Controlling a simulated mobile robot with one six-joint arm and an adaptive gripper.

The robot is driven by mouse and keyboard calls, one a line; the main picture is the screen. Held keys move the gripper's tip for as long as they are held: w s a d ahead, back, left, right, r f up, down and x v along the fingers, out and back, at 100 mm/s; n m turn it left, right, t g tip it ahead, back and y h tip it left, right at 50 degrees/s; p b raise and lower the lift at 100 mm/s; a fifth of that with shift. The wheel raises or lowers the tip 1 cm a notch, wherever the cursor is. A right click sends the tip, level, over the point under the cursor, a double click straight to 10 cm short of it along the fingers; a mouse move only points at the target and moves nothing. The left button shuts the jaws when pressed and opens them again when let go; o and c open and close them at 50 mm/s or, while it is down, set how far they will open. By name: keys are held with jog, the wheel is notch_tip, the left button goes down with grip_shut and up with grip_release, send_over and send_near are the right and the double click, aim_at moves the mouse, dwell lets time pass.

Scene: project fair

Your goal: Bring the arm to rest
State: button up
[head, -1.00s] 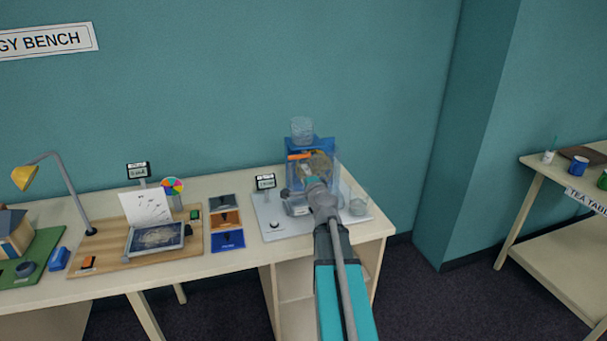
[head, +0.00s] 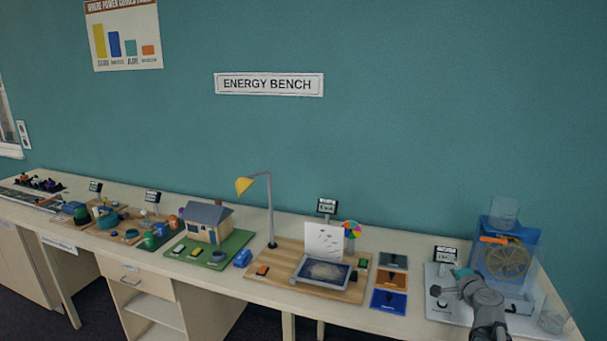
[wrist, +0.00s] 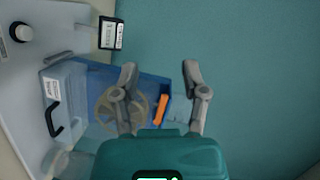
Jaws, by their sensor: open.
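My arm reaches in from the bottom right of the head view, and its end is over the front of the water wheel station. My gripper (wrist: 160,80) shows in the wrist view with its two fingers apart and nothing between them. In the head view its fingers cannot be made out. The blue clear-walled tank (head: 530,245) with a round wheel (head: 508,261) and an orange piece (head: 494,240) stands just beyond my gripper. In the wrist view the wheel (wrist: 112,108) and the orange piece (wrist: 162,108) lie behind the fingers.
A small display (head: 446,254) and a knob (head: 436,290) are close by my arm's end. A glass cup (head: 552,320) stands at the bench's right end. The lamp (head: 270,210), solar panel (head: 324,272) and model house (head: 207,223) are further left.

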jog(key=s+a+f+n+g+y, duration=0.25)
jog(key=a+f+n+g, duration=0.2)
jog(key=a, duration=0.65)
jog(key=s+a+f+n+g+y, duration=0.2)
jog(key=a+f+n+g+y, duration=0.15)
jog(key=a+f+n, duration=0.45)
jog(key=s+a+f+n+g+h, duration=0.1)
jog(key=s+a+f+g+h, duration=0.1)
jog(key=s, duration=0.5)
jog(key=s+a+f+n+g+h, duration=0.1)
jog(key=s+a+n+g+h, duration=0.1)
jog(key=s+a+g, duration=0.4)
jog(key=shift+s+f+g+h, duration=0.35)
jog(key=shift+s+h, duration=0.1)
jog(key=shift+h, duration=0.45)
